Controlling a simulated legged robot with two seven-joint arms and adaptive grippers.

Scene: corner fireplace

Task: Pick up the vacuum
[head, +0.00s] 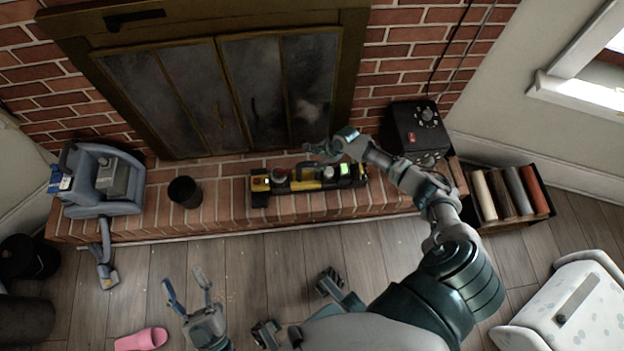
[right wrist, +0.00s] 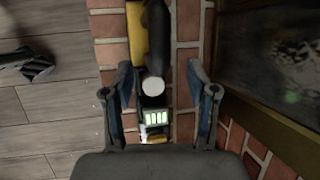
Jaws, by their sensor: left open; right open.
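A long black and yellow device (head: 312,178) with a green-lit display lies on the brick hearth; it could be a handheld vacuum. A blue-grey machine (head: 103,180) with a hose nozzle on the floor sits at the hearth's left end and also looks like a vacuum. My right gripper (head: 325,150) is open above the right part of the black and yellow device. In the right wrist view, the device (right wrist: 153,85) shows between the open fingers (right wrist: 160,78); contact cannot be told. My left gripper (head: 188,290) is open and empty, low over the wooden floor.
A dark cup (head: 185,192) stands left of the black and yellow device. A black box with dials (head: 415,130) stands to its right. The fireplace doors (head: 235,95) rise behind. A pink slipper (head: 141,339) and a crate of rolls (head: 508,195) are on the floor.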

